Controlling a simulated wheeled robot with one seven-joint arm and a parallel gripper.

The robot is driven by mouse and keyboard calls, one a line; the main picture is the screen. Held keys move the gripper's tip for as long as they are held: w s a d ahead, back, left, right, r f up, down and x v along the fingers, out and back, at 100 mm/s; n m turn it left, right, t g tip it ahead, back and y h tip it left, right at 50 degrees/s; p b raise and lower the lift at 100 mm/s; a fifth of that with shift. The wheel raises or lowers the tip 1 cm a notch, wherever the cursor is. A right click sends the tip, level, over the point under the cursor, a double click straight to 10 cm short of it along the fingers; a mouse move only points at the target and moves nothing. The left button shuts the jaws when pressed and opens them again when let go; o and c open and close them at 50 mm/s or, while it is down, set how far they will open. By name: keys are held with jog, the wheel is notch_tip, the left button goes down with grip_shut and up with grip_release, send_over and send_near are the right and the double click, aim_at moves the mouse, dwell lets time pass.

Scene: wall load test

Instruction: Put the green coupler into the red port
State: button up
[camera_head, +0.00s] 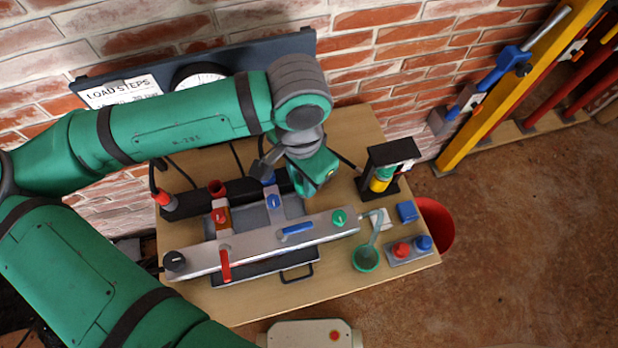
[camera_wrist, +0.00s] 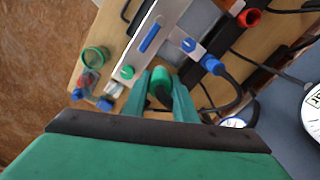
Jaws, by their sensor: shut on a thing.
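The green coupler (camera_wrist: 160,84) sits between the two fingers of my gripper (camera_wrist: 160,95), which is shut on it, in the wrist view. In the head view my gripper (camera_head: 312,180) is above the back right of the bench, and its own body hides the coupler. The red port (camera_head: 217,188) is an open red ring on the dark block at the back of the bench, left of my gripper and apart from it. It also shows at the top right of the wrist view (camera_wrist: 249,17), with its opening visible.
A blue plug (camera_wrist: 212,63) with a dark cable stands between my gripper and the red port. A red plug (camera_head: 161,197) is at the block's left end. A metal panel (camera_head: 255,243) with knobs and levers lies in front. A black stand (camera_head: 392,155) is at right.

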jog(key=w+a, duration=0.2)
jog(key=a, duration=0.5)
jog(key=shift+a, duration=0.3)
dwell(0.3)
jog(key=shift+w+a, duration=0.1)
jog(key=w+a, duration=0.2)
jog(key=a, duration=0.7)
jog(key=shift+w+a, duration=0.2)
jog(key=shift+w, duration=0.15)
dwell(0.5)
jog(key=w+a, duration=0.1)
jog(key=a, duration=0.5)
jog(key=shift+w, duration=0.35)
dwell(0.4)
notch_tip(320, 180, down, 6)
jog(key=shift+f, duration=0.25)
dwell(1.1)
jog(key=shift+f, duration=0.9)
dwell(1.0)
